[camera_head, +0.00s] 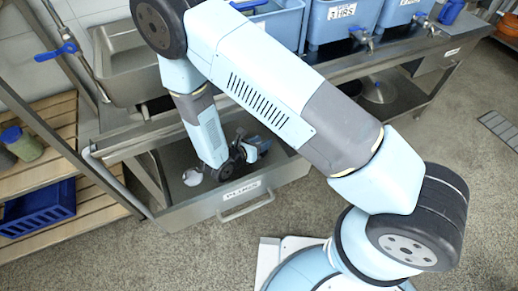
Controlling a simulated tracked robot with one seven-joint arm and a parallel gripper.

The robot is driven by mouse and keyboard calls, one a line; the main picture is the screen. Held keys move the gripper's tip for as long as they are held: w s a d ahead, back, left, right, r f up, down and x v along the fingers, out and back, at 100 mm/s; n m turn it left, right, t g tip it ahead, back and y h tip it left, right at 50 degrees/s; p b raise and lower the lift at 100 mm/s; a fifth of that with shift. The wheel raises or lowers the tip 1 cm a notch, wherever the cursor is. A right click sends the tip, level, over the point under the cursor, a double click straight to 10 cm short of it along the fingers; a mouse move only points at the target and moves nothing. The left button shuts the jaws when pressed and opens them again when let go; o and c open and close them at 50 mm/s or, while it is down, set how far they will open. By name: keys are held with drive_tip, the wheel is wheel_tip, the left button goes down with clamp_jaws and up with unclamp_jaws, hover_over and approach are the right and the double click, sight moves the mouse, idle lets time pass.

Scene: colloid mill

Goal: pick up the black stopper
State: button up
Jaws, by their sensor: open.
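I cannot make out the black stopper for sure; dark shapes around my wrist blend with my own arm parts. A metal drawer (262,182) stands pulled out under the counter, with a label that seems to read "PLUGS". My arm reaches down into it from above. My gripper (257,148) is at the end of the wrist, inside or just over the drawer's right half. It is small and partly hidden by my arm, and I see nothing held in it. The drawer floor under my wrist is hidden.
A pale rounded object (193,177) lies at the drawer's left. A metal sink (122,68) is at upper left, with blue tubs (345,20) on the counter. A blue crate (38,208) and a green jar (22,145) stand on wooden shelves. The floor in front is clear.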

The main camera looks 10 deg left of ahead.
clamp_jaws()
idle(0.7)
